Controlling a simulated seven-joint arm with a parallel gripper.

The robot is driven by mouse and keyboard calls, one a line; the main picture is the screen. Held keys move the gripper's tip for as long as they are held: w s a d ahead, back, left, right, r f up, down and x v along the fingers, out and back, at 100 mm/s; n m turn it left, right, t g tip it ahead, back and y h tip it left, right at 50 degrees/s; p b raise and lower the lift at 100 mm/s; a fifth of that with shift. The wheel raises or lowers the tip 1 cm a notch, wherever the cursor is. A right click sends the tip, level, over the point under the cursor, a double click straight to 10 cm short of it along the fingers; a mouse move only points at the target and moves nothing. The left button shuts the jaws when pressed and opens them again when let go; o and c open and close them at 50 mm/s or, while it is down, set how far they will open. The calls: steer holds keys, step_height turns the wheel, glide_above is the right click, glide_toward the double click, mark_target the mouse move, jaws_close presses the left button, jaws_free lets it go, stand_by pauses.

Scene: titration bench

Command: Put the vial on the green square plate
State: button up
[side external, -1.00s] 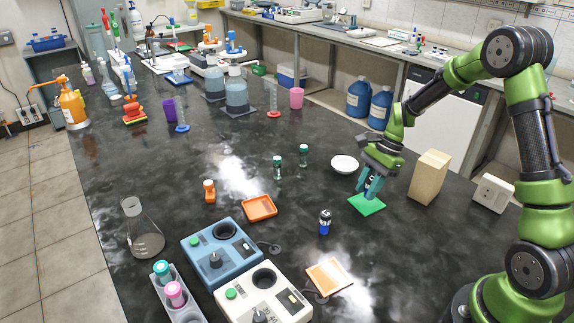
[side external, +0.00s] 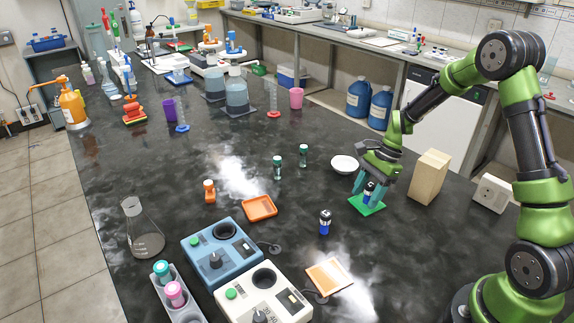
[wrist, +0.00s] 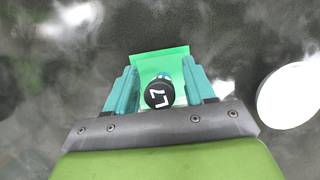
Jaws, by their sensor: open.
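A vial with a black cap marked "L7" (wrist: 158,92) stands between the open fingers of my gripper (wrist: 163,90). In the side view this vial (side external: 369,189) looks upright and appears to rest on the green square plate (side external: 378,209); its base is partly hidden by the fingers. The plate (wrist: 165,62) also shows beyond the cap in the wrist view. My gripper (side external: 368,193) is low over the plate, with a finger on either side of the vial.

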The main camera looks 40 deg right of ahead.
steer(key=w+v, duration=0.1)
steer(key=v, duration=1.1)
steer(key=s+a+r+n+t+h, duration=0.1)
steer(key=s+a+r+n+t, duration=0.2)
steer(key=s+a+r+n, duration=0.3)
steer(key=s+a+r+n+t+h, duration=0.1)
steer(key=s+a+r+n+t, duration=0.2)
steer(key=s+a+r+n, duration=0.3)
steer(key=s+a+n, duration=0.3)
steer(key=a, duration=0.2)
steer(key=shift+s+a+n+h, duration=0.2)
steer(key=shift+s+n+h, duration=0.1)
steer(key=shift+s+n, duration=0.1)
